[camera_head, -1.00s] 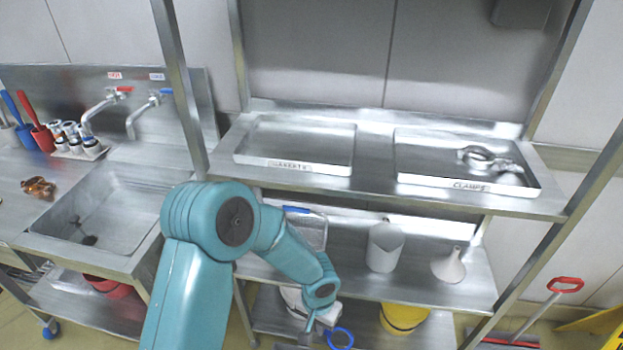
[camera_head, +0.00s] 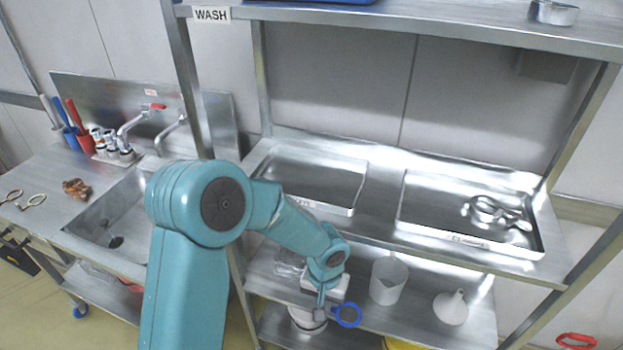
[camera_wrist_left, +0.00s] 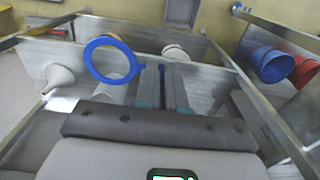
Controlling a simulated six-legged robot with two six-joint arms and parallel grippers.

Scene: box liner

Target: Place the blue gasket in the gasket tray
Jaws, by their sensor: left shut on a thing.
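The blue gasket (camera_head: 350,326), a ring with a small tab, is held by my left gripper (camera_head: 321,308) in front of the lower shelf. In the left wrist view the gasket (camera_wrist_left: 88,58) sticks out to the left of the nearly closed fingers (camera_wrist_left: 163,80), gripped at its tab. The gasket tray (camera_head: 315,180) is the left metal tray on the shelf above, and it looks empty. My arm covers its front left corner. My left gripper is below and in front of this tray. My right gripper is not in view.
The right tray (camera_head: 425,205) holds metal clamps (camera_head: 500,212). A white beaker (camera_head: 388,281) and funnel (camera_head: 451,308) stand on the lower shelf. A shelf post (camera_head: 190,80) rises left of the trays, beside the sink (camera_head: 115,215). The upper shelf (camera_head: 420,28) overhangs the trays.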

